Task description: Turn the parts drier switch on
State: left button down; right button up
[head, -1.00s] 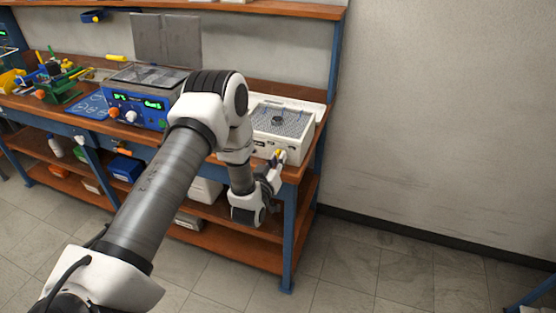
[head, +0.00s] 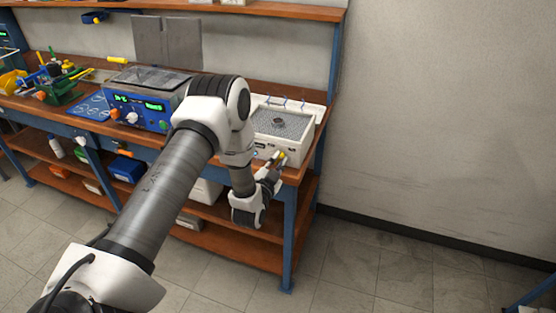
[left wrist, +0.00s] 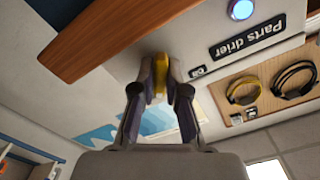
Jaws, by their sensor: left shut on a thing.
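The parts drier (head: 291,150) is a white box with a mesh top at the right end of the bench. A dark round part (head: 278,123) sits on its mesh. My left gripper (head: 277,161) is at its front face. In the left wrist view the gripper (left wrist: 160,78) is shut on the yellow switch (left wrist: 160,75), whose sides the fingers cover. The "Parts drier" label (left wrist: 247,36) appears upside down beside it. A round light (left wrist: 241,9) glows blue. My right gripper is not in view.
A blue unit (head: 140,112) with green displays stands left of the drier, partly behind my arm. The wooden bench edge (left wrist: 115,38) lies close to my gripper. Lower shelves hold bins.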

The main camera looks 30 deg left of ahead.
pick_arm(q)
jog(key=shift+m, duration=0.6)
jog(key=shift+f, duration=0.1)
jog(key=c, duration=1.2)
grip_release()
jog(key=v, duration=1.2)
